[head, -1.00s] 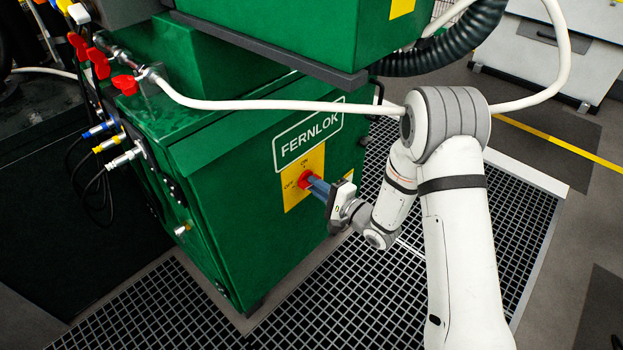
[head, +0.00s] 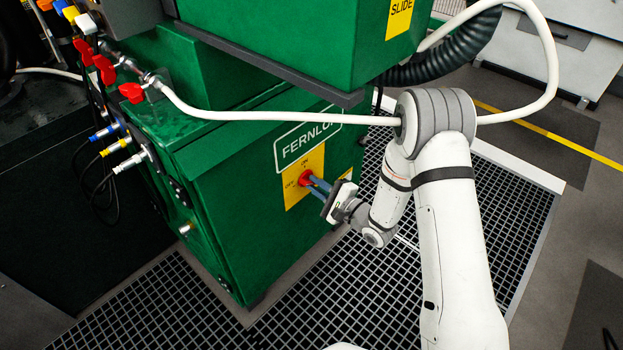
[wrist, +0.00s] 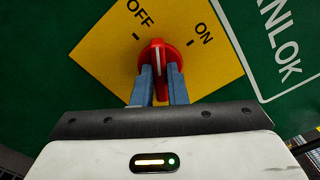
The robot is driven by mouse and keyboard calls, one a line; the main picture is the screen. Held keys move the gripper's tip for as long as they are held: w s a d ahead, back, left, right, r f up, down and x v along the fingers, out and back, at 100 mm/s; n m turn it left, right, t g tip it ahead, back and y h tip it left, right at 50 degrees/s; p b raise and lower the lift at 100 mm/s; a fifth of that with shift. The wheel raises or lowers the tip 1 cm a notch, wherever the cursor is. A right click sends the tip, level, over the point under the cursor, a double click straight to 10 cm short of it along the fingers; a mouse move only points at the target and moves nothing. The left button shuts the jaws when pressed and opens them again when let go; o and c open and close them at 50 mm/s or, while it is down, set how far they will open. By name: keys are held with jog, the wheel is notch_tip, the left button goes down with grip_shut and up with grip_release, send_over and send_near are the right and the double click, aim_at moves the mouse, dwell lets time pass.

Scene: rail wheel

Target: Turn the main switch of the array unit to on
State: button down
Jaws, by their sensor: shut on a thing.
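The main switch is a red rotary knob (wrist: 159,66) with a white line on its handle. It sits on a yellow plate (wrist: 95,48) marked OFF and ON. In the wrist view the white line points between the OFF and ON ticks, at neither one. The knob (head: 306,178) also shows on the front of the green FERNLOK cabinet (head: 240,215), which bears the plate (head: 296,197). My gripper (wrist: 161,84) is shut on the knob, with one blue-grey finger on each side of the handle. In the head view my gripper (head: 313,182) reaches it from the right.
A white hose (head: 250,116) runs across above the cabinet front and past my arm. Red valve handles (head: 131,92) and cable plugs (head: 117,146) are on the left. A green upper housing (head: 290,45) overhangs the cabinet. Floor grating (head: 300,310) in front is clear.

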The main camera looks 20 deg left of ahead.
jog(key=shift+m+p, duration=0.7)
jog(key=shift+m, duration=0.6)
jog(key=shift+m+p, duration=1.45)
jog(key=shift+m, duration=0.85)
jog(key=c, duration=1.3)
grip_release()
jog(key=shift+d, duration=0.1)
jog(key=shift+p+v, duration=0.45)
jog(key=shift+v, duration=2.95)
